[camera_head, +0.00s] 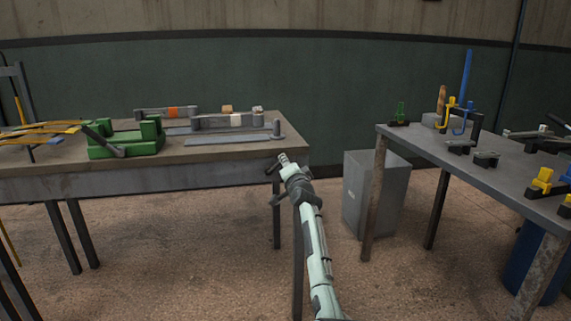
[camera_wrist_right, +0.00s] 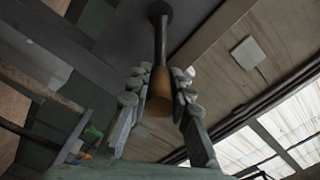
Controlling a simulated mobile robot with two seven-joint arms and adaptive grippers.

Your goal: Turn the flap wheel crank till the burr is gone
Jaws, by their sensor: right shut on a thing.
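A wooden handle (camera_wrist_right: 158,96) on a thin metal rod (camera_wrist_right: 161,45) shows in the right wrist view, with a dark round hub (camera_wrist_right: 158,10) at the rod's far end. My right gripper (camera_wrist_right: 160,84) has its two ridged fingers on both sides of this handle and is shut on it. In the head view my right arm (camera_head: 316,245) reaches up to the right end of the left workbench (camera_head: 120,182); the fingers and handle are too small to make out there. I cannot make out the flap wheel or a burr. My left gripper is out of view.
The left bench carries a green fixture (camera_head: 125,138), flat grey bars (camera_head: 232,139) and yellow strips (camera_head: 40,130). A grey cabinet (camera_head: 374,190) stands right of my arm. The right table (camera_head: 470,170) holds small clamps and hooks. Floor shows between the benches.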

